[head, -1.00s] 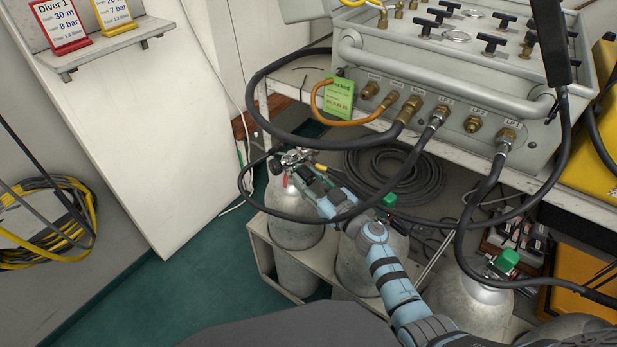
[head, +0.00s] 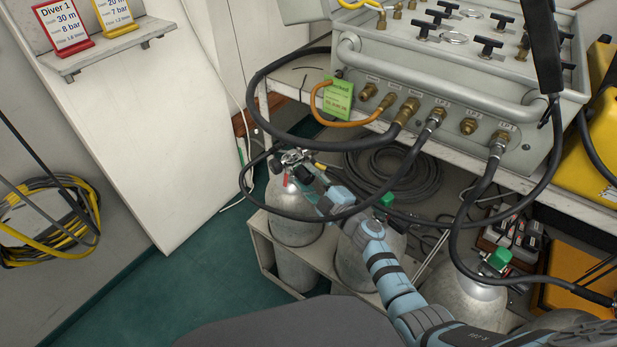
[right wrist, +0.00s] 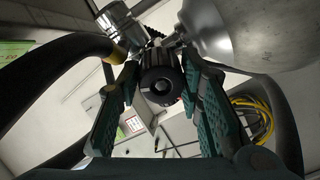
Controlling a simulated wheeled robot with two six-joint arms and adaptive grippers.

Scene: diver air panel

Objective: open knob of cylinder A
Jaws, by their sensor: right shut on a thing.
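The leftmost grey gas cylinder (head: 294,222) stands in a rack, with a metal valve (head: 294,156) on top. I see no letter on it. My right gripper (head: 303,168) reaches this valve from the front right. In the right wrist view, a black ribbed knob (right wrist: 160,84) lies between the two green finger pads of my right gripper (right wrist: 160,98), which is shut on it. The metal valve body and the rounded cylinder top show behind the knob. In the head view, the knob is mostly hidden by the gripper. My left gripper is not in view.
Two more cylinders with green knobs (head: 387,200) (head: 499,259) stand to the right. A black hose (head: 262,205) loops around the valve and my right wrist. The grey air panel (head: 440,100) sits on the bench above. Green floor (head: 190,285) is clear at left.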

